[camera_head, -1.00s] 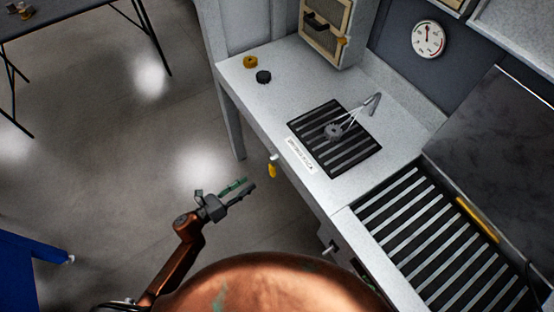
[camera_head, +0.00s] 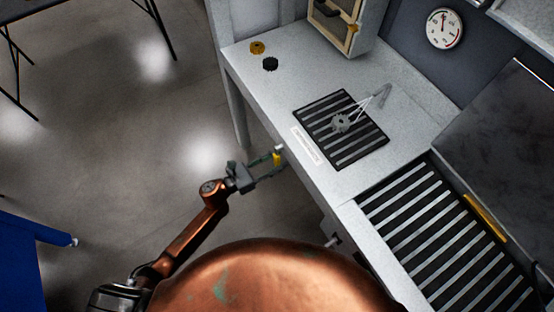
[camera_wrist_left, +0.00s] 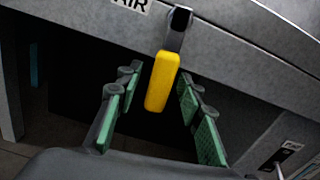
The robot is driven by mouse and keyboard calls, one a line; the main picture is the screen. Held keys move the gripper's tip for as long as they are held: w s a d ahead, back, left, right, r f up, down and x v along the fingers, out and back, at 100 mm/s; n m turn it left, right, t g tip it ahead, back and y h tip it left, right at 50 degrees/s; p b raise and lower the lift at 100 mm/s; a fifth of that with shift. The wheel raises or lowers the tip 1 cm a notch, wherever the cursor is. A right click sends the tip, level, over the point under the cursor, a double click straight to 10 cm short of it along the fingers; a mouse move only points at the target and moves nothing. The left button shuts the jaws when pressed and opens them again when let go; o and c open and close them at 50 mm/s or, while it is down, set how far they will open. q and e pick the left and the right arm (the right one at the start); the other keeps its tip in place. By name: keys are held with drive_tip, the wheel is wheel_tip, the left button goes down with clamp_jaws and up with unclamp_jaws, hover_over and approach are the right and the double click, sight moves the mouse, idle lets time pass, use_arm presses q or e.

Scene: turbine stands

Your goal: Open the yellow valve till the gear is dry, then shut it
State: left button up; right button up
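The yellow valve (camera_head: 277,158) hangs at the front edge of the white bench, and its handle points down in the left wrist view (camera_wrist_left: 161,84). My left gripper (camera_head: 268,166) is open, with one green-padded finger on each side of the handle; gaps show on both sides in the wrist view. The grey gear (camera_head: 341,123) sits on the black slatted grate (camera_head: 359,152), with a slim metal nozzle (camera_head: 383,93) and thin pale lines beside it. I cannot tell whether the gear is wet. My right gripper is out of view.
A cabinet (camera_head: 333,22) and a round gauge (camera_head: 445,28) are behind. A larger slatted surface (camera_head: 432,226) lies right.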

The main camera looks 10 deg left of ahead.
use_arm(q)
drive_tip(key=shift+c, duration=0.4)
clamp_jaws()
